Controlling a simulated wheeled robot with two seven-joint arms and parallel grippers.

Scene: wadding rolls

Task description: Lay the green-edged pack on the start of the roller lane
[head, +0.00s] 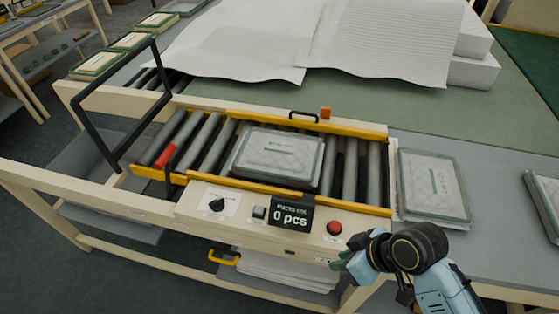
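A flat clear-wrapped pack with a white, quilted-looking face and grey-green edges (277,155) lies flat on the rollers of the roller lane (209,147), between its yellow rails. A similar pack with a greenish edge (433,187) lies flat on the grey table just right of the lane's end. My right gripper (343,264) is in front of the lane's front panel, below the red button and apart from both packs. Its fingertips are small and dark, and I cannot make out a gap between them. My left gripper is out of view.
The front panel has a knob, a red button (334,228) and a display (291,214) reading "0 pcs". Another pack (547,198) is cut off at right. White sheets (310,40) cover the back.

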